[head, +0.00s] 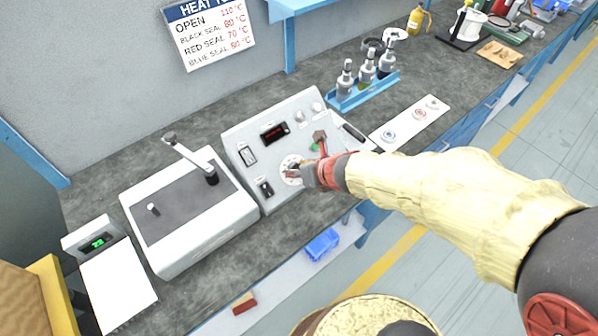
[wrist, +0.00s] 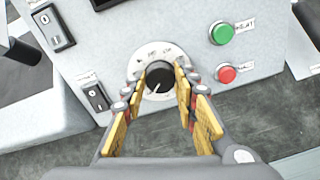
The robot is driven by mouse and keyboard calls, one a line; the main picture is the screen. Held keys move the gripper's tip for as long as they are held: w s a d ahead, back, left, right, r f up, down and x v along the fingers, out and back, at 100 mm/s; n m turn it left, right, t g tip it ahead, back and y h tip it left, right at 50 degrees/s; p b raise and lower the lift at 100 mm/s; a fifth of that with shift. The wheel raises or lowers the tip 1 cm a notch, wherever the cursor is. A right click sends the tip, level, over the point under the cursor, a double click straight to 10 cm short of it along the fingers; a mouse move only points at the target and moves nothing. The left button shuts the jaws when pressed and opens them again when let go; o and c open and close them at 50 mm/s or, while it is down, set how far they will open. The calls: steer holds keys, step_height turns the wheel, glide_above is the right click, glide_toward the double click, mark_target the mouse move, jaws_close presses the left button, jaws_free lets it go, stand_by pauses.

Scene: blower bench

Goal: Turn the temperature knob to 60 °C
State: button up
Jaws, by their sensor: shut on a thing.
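The temperature knob (wrist: 158,77) is black with a white pointer line and sits on a round white dial (wrist: 136,62) on the sloped control panel. In the wrist view its pointer line runs toward the lower left. The dial's markings are too small to read surely. My gripper (wrist: 157,90) is shut on the knob, with a yellow-padded finger on each side of it. In the head view my gripper (head: 303,174) is at the panel's lower part and covers most of the knob; part of the dial (head: 291,162) shows beside it.
The panel (head: 240,140) also bears a dark display with red digits (head: 274,132), rocker switches (wrist: 96,97), a green button (wrist: 222,33) and a red button (wrist: 227,73). A white press-like machine (head: 190,210) stands to the left.

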steer(key=shift+n, duration=0.4)
steer(key=o, duration=1.1)
steer(key=shift+o, duration=0.2)
steer(key=v, duration=1.2)
steer(key=shift+f, duration=0.1)
